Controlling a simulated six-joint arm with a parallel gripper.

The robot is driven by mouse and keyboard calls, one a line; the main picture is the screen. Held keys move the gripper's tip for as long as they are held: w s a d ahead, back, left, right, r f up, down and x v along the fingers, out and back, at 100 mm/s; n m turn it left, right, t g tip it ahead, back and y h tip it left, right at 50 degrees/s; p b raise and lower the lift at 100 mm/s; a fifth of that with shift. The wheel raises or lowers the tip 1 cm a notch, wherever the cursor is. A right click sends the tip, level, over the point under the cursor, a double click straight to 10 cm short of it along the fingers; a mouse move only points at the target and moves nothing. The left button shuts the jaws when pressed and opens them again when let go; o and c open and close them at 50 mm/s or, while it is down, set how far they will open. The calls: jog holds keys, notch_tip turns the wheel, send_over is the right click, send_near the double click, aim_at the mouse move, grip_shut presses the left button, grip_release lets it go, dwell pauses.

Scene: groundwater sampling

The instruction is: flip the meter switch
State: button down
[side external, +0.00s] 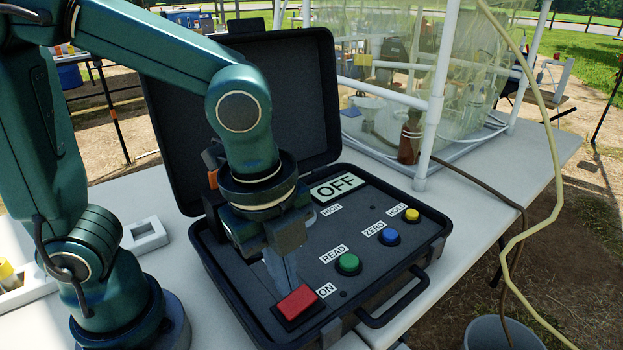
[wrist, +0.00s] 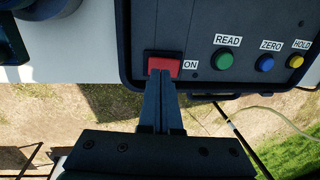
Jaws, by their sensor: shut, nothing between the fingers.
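The meter is a black open case (side external: 235,275) on the white table, with its lid raised behind a dark panel. The red switch (side external: 297,303) sits at the panel's near corner beside an ON label (side external: 326,290); it also shows in the wrist view (wrist: 163,66). A sign on the panel reads OFF (side external: 335,187). My gripper (side external: 292,284) is shut and empty, pointing down at the red switch. In the wrist view its fingertips (wrist: 160,74) overlap the switch's near edge. I cannot tell whether they touch it.
Green READ (side external: 348,264), blue ZERO (side external: 389,237) and yellow HOLD (side external: 412,215) buttons lie to the right of the switch. The case handle (side external: 395,300) sticks out in front. A white pipe frame (side external: 432,110) with clear sheeting and a brown bottle (side external: 409,140) stands behind.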

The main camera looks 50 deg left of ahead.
aim_at(304, 295)
notch_tip(304, 295, up, 11)
jog(key=s, duration=0.2)
jog(key=shift+s+r, duration=0.1)
jog(key=shift+w+d+r+t, duration=0.1)
jog(key=shift+w+t, duration=0.05)
jog(key=shift+w, duration=0.25)
jog(key=shift+w+d+r+t, duration=0.1)
jog(key=shift+w+t, duration=0.05)
jog(key=shift+w, duration=0.2)
jog(key=shift+f, duration=0.1)
jog(key=w+f, duration=0.1)
jog(key=f, duration=0.8)
jog(key=w+f, duration=0.1)
jog(key=f, duration=0.3)
jog(key=shift+w+f, duration=0.35)
